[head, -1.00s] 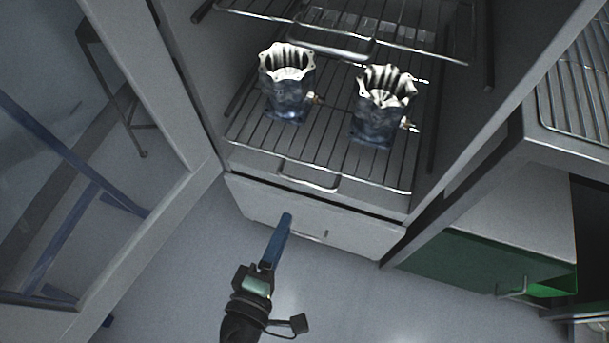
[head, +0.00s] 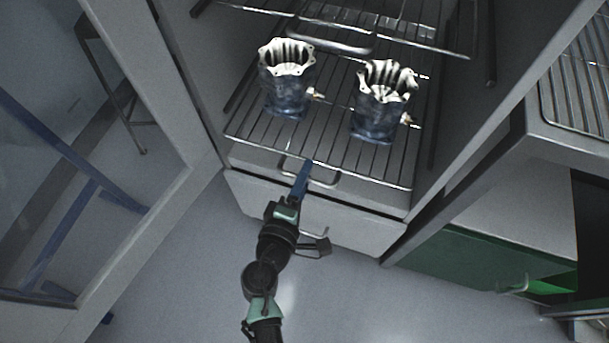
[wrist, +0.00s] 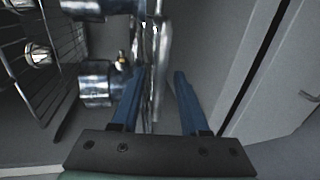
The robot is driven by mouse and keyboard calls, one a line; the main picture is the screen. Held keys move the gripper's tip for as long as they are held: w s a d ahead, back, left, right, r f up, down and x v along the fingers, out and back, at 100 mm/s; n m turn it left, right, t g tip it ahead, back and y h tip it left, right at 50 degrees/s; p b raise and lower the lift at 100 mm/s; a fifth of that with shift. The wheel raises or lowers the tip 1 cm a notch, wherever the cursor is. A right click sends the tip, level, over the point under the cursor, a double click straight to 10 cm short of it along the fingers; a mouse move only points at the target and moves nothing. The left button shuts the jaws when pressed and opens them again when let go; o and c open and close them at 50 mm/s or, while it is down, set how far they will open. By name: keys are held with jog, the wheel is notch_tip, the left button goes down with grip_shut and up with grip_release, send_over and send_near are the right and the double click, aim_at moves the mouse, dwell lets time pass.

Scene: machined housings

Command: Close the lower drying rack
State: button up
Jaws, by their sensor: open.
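The lower drying rack (head: 250,138) is a wire shelf inside an open grey cabinet. Its front edge has a wire loop handle (head: 325,181). Two metal housings stand upright on the rack, one on the left (head: 286,88) and one on the right (head: 374,112). My gripper (head: 303,172) is at the rack's front edge, by the handle. In the wrist view the blue fingers (wrist: 156,88) are apart, with the rack's edge and handle wires in the region between them. I cannot tell whether they touch.
An upper wire rack (head: 420,48) is above the housings. A cabinet door (head: 150,150) stands open at left. A grey drawer front (head: 350,222) is below the rack. A green drawer (head: 470,265) and another wire rack (head: 580,90) are at right. The floor in front is clear.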

grip_shut()
dwell(1.4)
